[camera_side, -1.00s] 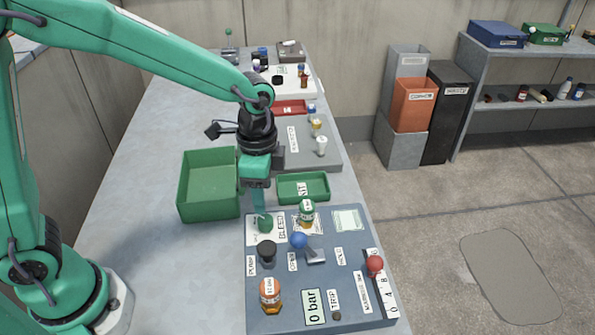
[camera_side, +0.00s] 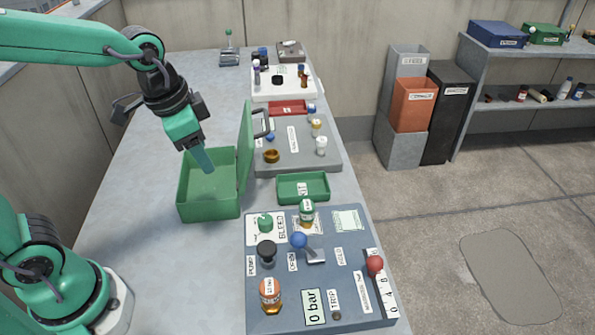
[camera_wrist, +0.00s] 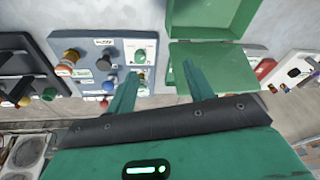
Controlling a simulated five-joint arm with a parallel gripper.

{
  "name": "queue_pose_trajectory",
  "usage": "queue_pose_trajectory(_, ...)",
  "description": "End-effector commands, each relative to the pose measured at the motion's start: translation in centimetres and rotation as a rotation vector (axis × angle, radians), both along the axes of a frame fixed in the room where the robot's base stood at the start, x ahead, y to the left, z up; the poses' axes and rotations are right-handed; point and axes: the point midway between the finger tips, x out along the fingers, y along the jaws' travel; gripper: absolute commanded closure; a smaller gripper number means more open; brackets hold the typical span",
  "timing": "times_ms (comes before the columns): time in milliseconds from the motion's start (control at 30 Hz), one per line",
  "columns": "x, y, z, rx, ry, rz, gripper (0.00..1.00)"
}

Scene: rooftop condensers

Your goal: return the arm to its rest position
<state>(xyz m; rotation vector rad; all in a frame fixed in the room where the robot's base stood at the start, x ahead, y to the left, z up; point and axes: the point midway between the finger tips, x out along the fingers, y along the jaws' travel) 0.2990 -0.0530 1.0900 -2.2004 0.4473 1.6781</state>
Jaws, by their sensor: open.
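My gripper (camera_side: 205,162) is raised at the left of the bench in the side view, and its finger overlaps the open green box (camera_side: 187,198) in the picture. Its height above the box is hard to judge. In the wrist view my gripper (camera_wrist: 161,78) shows two green fingers spread apart with nothing between them. The green box also shows in the wrist view (camera_wrist: 212,68). My arm reaches in from the upper left.
The control panel (camera_side: 281,277) with knobs, levers and a "0 bar" display fills the bench front. A small green tray (camera_side: 303,187), a grey plate (camera_side: 300,163) with small items and a red tray (camera_side: 288,107) lie behind. The left bench surface is clear.

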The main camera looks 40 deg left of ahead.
Motion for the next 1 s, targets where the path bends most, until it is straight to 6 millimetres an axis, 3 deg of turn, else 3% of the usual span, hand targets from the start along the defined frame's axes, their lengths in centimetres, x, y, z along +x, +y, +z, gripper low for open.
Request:
queue_pose_trajectory(233,-3.1,2.6,1.9,-0.05,-0.094,0.19,0.48)
queue_pose_trajectory(533,-6.4,4.7,2.8,-0.108,-0.19,0.385,0.48)
queue_pose_trajectory(1000,-7.5,5.3,2.8,-0.129,-0.22,0.449,0.48)
